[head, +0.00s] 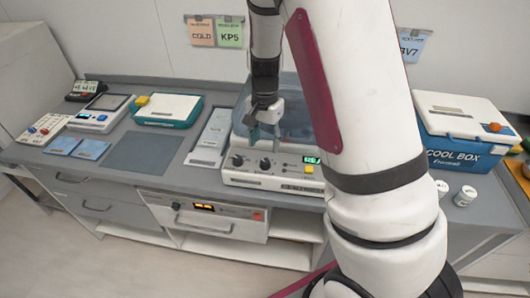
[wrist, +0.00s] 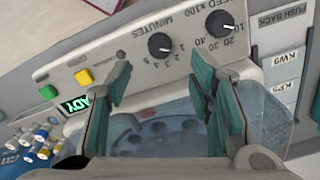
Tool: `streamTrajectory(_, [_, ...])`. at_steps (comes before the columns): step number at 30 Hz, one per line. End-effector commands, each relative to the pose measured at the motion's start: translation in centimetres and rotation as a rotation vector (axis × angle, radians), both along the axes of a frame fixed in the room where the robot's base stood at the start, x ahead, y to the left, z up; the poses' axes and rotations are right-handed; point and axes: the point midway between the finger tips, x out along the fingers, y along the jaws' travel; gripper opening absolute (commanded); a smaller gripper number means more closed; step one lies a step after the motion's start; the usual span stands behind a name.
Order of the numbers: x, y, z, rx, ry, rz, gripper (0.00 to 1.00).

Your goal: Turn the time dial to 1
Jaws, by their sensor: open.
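The time dial, a black knob marked MINUTES (wrist: 160,45), is on the front panel of the centrifuge, with a scale of small numbers beside it. In the head view the time dial (head: 265,164) is the right one of two black knobs. The other, marked SPEED x100 (wrist: 220,24), sits beside it. My gripper (head: 265,137) is above and behind the panel in the head view, with teal fingers pointing down. In the wrist view my gripper (wrist: 161,68) is open and empty, its fingertips short of the time dial.
The panel also has a lit green display (wrist: 75,104), a yellow button (wrist: 84,77) and a green button (wrist: 48,91). The clear centrifuge lid (head: 287,105) rises behind. A blue cool box (head: 455,145) stands right. A grey mat (head: 142,152) lies left.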

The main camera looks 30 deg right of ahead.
Motion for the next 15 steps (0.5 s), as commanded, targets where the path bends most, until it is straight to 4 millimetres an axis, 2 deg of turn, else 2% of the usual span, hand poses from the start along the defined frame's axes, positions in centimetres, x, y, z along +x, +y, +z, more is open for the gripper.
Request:
streamTrajectory(3, [0.1, 0.0, 2.2, 0.0, -0.005, 0.002, 0.48])
streamTrajectory(6, [0.1, 0.0, 3.3, 0.0, -0.002, 0.001, 0.48])
streamTrajectory(15, [0.0, 0.0, 4.3, -0.001, 0.001, 0.0, 0.48])
